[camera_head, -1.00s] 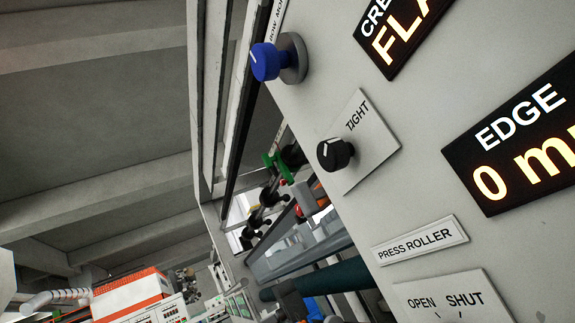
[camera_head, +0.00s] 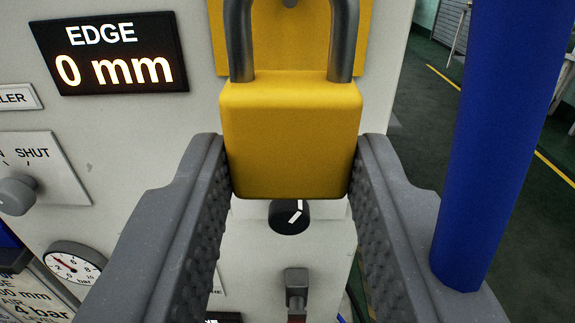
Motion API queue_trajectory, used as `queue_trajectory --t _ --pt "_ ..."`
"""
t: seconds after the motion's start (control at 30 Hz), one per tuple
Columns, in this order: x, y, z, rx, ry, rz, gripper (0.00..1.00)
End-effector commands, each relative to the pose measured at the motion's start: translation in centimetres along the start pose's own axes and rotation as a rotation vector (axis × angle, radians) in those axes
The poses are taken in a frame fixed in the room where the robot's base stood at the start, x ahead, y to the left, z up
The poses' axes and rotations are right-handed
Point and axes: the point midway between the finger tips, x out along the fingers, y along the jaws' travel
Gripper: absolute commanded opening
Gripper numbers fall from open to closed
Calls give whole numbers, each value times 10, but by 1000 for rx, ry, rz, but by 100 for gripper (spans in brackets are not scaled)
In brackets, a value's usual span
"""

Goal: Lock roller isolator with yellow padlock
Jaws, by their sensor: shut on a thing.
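My gripper (camera_head: 290,170) is shut on the yellow padlock (camera_head: 290,135), with one grey finger against each side of its body. The padlock is upright, and its steel shackle (camera_head: 345,40) points up and runs out of the top of the view. A yellow plate (camera_head: 290,55) on the grey panel is behind the shackle; I cannot tell whether the shackle passes through anything. A black rotary knob (camera_head: 291,216) with a white mark shows just below the padlock. I cannot tell whether it is the roller isolator.
The panel carries an EDGE 0 mm display (camera_head: 110,55), an OPEN/SHUT knob (camera_head: 17,195) and a pressure gauge (camera_head: 73,262) at left. A grey fitting (camera_head: 296,287) is below. A thick blue post (camera_head: 505,130) stands close at right. Green floor (camera_head: 425,130) lies beyond.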

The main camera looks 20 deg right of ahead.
Motion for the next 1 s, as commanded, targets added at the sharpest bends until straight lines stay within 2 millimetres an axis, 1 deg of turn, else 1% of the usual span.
queue_trajectory --t 0.1,0.6,0.8,1.0 --pt "0 0 5 0 1 -1 8" --pt "46 -1 3 1 0 -2 8" --pt "54 -1 4 0 -1 -2 8" --pt "55 -1 4 -1 0 -2 8"
